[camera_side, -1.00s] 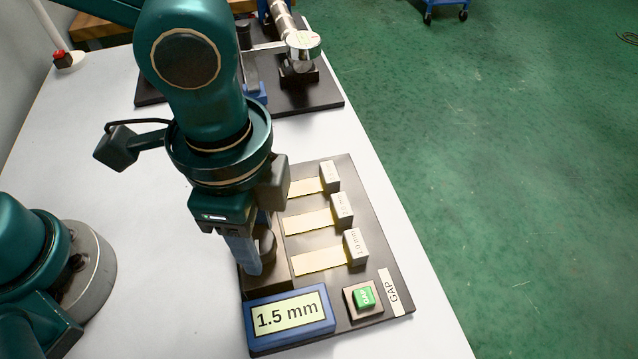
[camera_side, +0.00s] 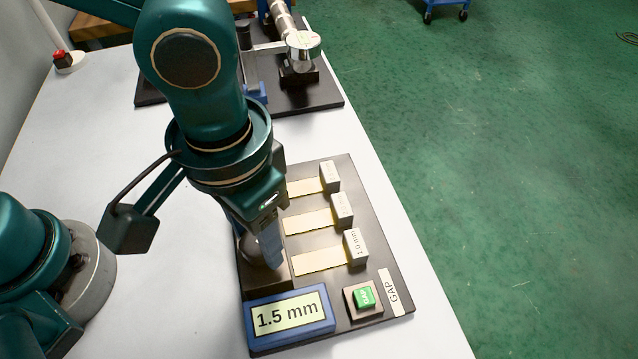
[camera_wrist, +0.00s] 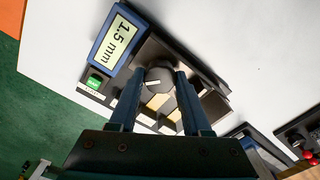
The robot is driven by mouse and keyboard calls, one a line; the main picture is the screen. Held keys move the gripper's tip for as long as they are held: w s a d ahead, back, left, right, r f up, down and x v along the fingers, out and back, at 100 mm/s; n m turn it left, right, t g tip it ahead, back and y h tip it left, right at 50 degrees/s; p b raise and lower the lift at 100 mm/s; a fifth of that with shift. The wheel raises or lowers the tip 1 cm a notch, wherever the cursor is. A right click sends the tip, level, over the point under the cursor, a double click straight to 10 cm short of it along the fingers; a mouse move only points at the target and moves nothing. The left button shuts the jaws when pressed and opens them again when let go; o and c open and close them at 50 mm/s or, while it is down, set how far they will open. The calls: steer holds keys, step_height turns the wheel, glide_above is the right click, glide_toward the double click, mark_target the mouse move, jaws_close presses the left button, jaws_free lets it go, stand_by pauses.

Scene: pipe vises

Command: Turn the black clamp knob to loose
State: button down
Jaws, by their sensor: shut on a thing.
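The black clamp knob (camera_wrist: 159,82) is a dark round cap on a dark block. In the wrist view it sits between the two blue fingers of my gripper (camera_wrist: 158,73), which are shut on its sides. In the side view my gripper (camera_side: 268,258) points down at the block, and its fingers and wrist hide most of the knob. A light mark shows on the knob's face in the wrist view, but its exact setting is unclear. The blue-framed display (camera_side: 289,316) reads 1.5 mm.
On the same black base (camera_side: 385,245), three pale strips end in grey labelled blocks, one marked 1.0 mm (camera_side: 356,248). A green button (camera_side: 364,297) sits beside the display. Another black fixture (camera_side: 318,95) with a round gauge stands behind. The white table (camera_side: 90,150) is clear at left.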

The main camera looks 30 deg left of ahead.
steer(key=n, duration=0.4)
steer(key=shift+n, duration=2.1)
steer(key=shift+c, duration=1.8)
jaws_free()
steer(key=shift+r, duration=2.55)
